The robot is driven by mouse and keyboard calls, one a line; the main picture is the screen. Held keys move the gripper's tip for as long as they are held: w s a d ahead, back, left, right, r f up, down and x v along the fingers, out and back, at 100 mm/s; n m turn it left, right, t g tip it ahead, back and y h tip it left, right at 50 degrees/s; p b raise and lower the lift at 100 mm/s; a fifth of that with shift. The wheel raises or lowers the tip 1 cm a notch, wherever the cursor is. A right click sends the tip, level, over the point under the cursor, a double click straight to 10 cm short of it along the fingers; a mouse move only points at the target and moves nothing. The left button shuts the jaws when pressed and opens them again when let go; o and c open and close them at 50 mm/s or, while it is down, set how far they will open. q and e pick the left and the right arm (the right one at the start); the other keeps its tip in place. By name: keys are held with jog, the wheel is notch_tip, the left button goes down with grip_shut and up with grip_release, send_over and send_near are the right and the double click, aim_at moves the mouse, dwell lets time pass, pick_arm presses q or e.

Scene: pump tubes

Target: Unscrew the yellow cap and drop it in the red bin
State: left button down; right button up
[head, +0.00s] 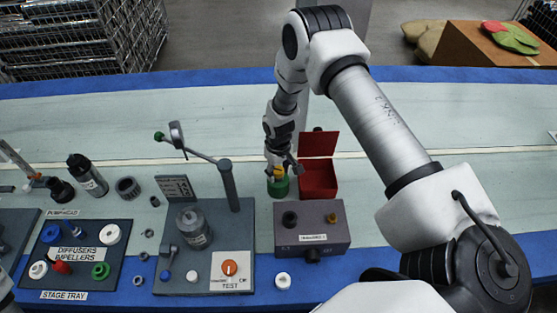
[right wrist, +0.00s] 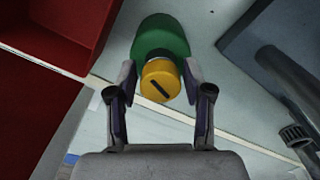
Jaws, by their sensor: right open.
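The yellow cap (right wrist: 160,80) sits on top of a green body (right wrist: 160,37) and has a dark slot across its face. In the head view the yellow cap (head: 277,173) and green body (head: 278,187) stand just left of the red bin (head: 319,180). The red bin's wall (right wrist: 60,30) also shows at the left of the right wrist view. My right gripper (head: 281,165) is above the cap. In the right wrist view its open fingers (right wrist: 158,80) are on either side of the cap, with contact unclear. My left gripper is not in view.
A grey box (head: 335,238) with knobs stands in front of the bin. A test stand (head: 230,270) with a lever and post is to the left. A stage tray (head: 120,270) with coloured rings lies further left. The table behind the cap is clear.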

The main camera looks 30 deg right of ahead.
jog(key=shift+r+m+p, duration=0.15)
jog(key=shift+m+p, duration=0.2)
jog(key=shift+m, duration=0.65)
jog(key=shift+r+m+p, duration=0.15)
jog(key=shift+m+p, duration=0.8)
jog(key=shift+m, duration=0.25)
jog(key=shift+m+p, duration=0.4)
jog(key=shift+m, duration=0.4)
jog(key=shift+m+p, duration=0.55)
jog(key=shift+m, duration=0.15)
jog(key=shift+m+p, duration=0.4)
jog(key=shift+m, duration=0.6)
jog(key=shift+m+p, duration=0.9)
jog(key=shift+m, duration=0.8)
jog(key=shift+f, duration=0.25)
grip_shut()
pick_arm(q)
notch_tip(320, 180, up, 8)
